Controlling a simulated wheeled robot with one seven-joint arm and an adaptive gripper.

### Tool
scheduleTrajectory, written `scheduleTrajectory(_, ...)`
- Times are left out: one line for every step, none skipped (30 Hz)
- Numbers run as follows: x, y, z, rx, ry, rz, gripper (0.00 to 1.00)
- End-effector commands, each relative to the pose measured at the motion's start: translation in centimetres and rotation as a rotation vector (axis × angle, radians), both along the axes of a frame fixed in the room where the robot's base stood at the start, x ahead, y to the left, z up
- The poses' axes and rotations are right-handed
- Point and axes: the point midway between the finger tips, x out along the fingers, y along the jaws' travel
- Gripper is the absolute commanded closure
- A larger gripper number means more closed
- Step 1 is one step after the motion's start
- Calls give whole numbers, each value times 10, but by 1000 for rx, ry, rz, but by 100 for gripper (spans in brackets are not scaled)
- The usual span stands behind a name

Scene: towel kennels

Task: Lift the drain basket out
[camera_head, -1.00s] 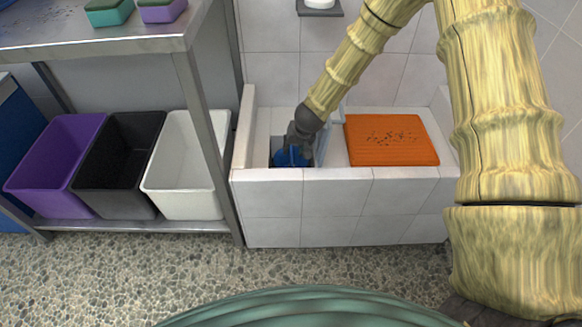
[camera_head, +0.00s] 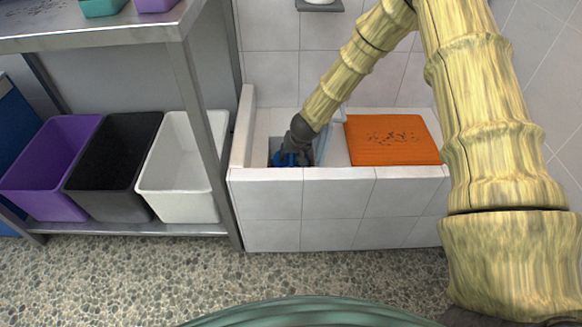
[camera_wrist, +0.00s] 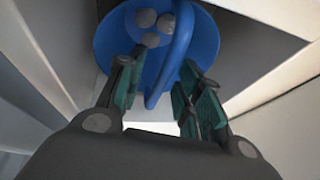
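The blue drain basket (camera_wrist: 112,48) sits low in the left basin of the tiled tub. It is round, with a curved blue handle (camera_wrist: 181,45) arching over it and three grey round spots inside. Only a little of the basket (camera_head: 281,159) shows in the head view; my gripper and the tub's front wall hide the rest. My gripper (camera_wrist: 160,72) reaches down into the basin. Its two green-padded fingers stand apart, one on each side of the handle, with visible gaps. It also shows in the head view (camera_head: 291,154), where its fingertips are hard to make out.
The tiled tub's front wall (camera_head: 335,205) stands close before my gripper. An orange mat (camera_head: 392,145) with dark specks covers the tub's right part. Purple (camera_head: 52,175), black (camera_head: 115,165) and white (camera_head: 180,175) bins stand on the shelf at left, under a metal table (camera_head: 95,35).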

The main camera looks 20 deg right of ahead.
Motion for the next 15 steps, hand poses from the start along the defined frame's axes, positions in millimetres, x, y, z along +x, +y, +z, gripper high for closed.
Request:
scheduleTrajectory(0, 0, 0, 0, 0, 0, 68)
scheduleTrajectory(0, 0, 0, 0, 0, 0, 74)
scheduleTrajectory(0, 0, 0, 0, 0, 0, 81)
scheduleTrajectory(0, 0, 0, 0, 0, 0, 86)
scheduleTrajectory(0, 0, 0, 0, 0, 0, 92)
scheduleTrajectory(0, 0, 0, 0, 0, 0, 99)
scheduleTrajectory(0, 0, 0, 0, 0, 0, 100)
scheduleTrajectory(0, 0, 0, 0, 0, 0, 100)
scheduleTrajectory(0, 0, 0, 0, 0, 0, 100)
scheduleTrajectory(0, 0, 0, 0, 0, 0, 100)
scheduleTrajectory(0, 0, 0, 0, 0, 0, 100)
scheduleTrajectory(0, 0, 0, 0, 0, 0, 100)
scheduleTrajectory(0, 0, 0, 0, 0, 0, 100)
scheduleTrajectory(0, 0, 0, 0, 0, 0, 100)
scheduleTrajectory(0, 0, 0, 0, 0, 0, 100)
